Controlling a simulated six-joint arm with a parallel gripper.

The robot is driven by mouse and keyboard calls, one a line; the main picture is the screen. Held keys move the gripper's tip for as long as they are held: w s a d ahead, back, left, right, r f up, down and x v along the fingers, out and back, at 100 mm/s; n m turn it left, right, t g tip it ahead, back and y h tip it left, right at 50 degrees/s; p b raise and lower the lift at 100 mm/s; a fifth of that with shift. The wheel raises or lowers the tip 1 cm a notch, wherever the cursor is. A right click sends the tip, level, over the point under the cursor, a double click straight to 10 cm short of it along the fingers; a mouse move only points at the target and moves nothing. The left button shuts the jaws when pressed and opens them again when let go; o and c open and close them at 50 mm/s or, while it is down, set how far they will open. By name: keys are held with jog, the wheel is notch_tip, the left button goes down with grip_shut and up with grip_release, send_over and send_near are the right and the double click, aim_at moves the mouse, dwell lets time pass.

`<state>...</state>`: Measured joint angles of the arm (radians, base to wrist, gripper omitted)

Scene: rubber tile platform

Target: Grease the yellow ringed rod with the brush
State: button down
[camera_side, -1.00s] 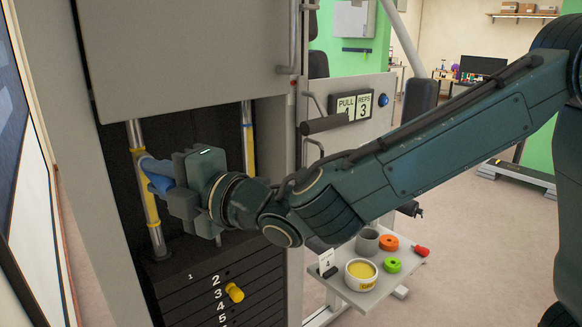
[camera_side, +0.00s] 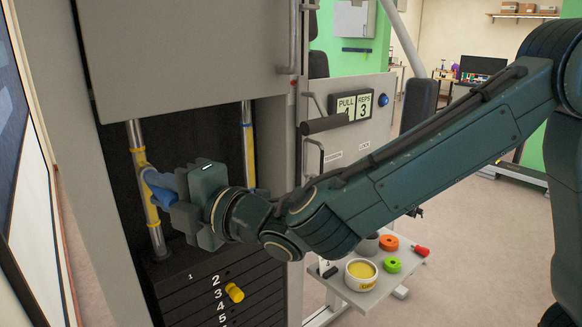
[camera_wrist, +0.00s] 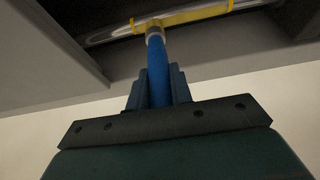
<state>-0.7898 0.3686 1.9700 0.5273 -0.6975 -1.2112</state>
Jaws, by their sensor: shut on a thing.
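The near-left metal guide rod (camera_side: 133,133) stands upright in the dark machine opening, with yellow along part of its length. My gripper (camera_side: 183,188) is in front of it, shut on the blue handle of the brush (camera_side: 161,182). In the wrist view, the brush handle (camera_wrist: 158,75) runs between the fingers of my gripper (camera_wrist: 158,92) to a metal collar. The brush's tip end meets the rod (camera_wrist: 110,34) at its yellow part; the bristles are hard to make out. A second rod (camera_side: 247,115), also with yellow on it, stands to the right, partly behind my gripper.
A numbered weight stack with a yellow pin (camera_side: 234,292) lies below my gripper. A grey panel (camera_side: 180,50) hangs above the opening. A side shelf (camera_side: 345,290) holds a tub of yellow grease (camera_side: 361,274), a grey cup, orange and green rings and a red-handled item.

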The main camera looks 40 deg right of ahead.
jog(key=shift+f, duration=0.2)
jog(key=shift+f, duration=0.85)
jog(key=shift+f, duration=0.3)
jog(key=shift+f, duration=0.65)
jog(key=shift+f, duration=0.25)
jog(key=shift+f, duration=0.9)
jog(key=shift+f, duration=0.2)
jog(key=shift+f, duration=0.8)
jog(key=shift+f, duration=0.25)
